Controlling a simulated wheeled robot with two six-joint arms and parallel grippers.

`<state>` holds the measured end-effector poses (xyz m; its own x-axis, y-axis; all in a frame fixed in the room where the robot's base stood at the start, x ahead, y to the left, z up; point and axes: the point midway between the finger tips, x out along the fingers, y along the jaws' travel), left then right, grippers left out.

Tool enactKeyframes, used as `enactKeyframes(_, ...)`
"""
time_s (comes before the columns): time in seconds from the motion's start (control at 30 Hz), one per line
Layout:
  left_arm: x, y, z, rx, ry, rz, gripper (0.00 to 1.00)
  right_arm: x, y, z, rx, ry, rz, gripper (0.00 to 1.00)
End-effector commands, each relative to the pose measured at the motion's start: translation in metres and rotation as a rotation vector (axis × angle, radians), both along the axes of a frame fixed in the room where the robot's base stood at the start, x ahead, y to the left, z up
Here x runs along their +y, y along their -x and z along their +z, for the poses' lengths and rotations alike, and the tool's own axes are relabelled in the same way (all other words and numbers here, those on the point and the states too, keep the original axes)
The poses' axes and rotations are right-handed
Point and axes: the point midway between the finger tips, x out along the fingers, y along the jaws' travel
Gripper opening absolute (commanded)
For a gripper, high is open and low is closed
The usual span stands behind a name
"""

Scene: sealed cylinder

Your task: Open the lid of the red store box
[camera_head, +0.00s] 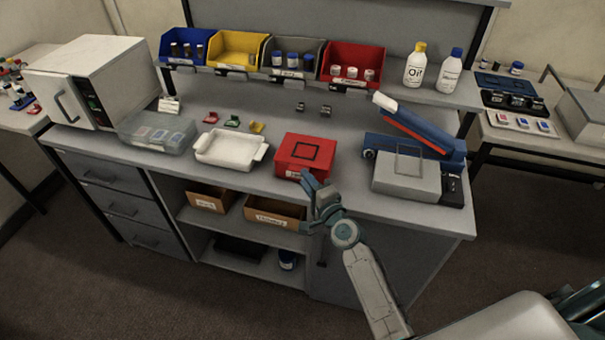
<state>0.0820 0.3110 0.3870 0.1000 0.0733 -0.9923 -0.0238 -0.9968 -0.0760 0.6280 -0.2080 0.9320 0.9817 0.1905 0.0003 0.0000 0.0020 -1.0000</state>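The red store box (290,165) sits on the grey workbench near its front edge, with a dark square outline on its top. Its lid looks closed. My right gripper (308,181) is at the box's front right corner, with its fingertips close to or touching the front side; I cannot tell which. Whether the fingers are apart or shut is too small to see. My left gripper is not in view.
A white tray (213,161) stands left of the red box. Coloured bins (355,53) and bottles line the shelf behind.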

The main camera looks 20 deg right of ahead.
Motion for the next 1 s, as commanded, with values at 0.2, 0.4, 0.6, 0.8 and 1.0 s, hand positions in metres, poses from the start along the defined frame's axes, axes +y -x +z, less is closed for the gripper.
enactKeyframes(0.2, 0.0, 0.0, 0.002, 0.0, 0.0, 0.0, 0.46, 0.004, -0.024, 0.0, 0.0, 0.001, 0.0, 0.28)
enactKeyframes(0.4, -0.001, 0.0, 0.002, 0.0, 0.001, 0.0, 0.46, 0.005, -0.028, -0.001, 0.001, 0.002, 0.0, 0.28)
enactKeyframes(0.6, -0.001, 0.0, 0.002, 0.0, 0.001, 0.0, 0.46, 0.005, -0.028, -0.001, 0.001, 0.002, 0.0, 0.18)
enactKeyframes(0.8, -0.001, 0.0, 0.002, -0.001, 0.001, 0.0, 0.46, 0.005, -0.028, -0.001, 0.001, 0.002, 0.0, 0.0)
enactKeyframes(1.0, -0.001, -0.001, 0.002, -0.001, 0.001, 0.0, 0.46, 0.005, -0.029, 0.0, 0.001, 0.002, 0.0, 0.0)
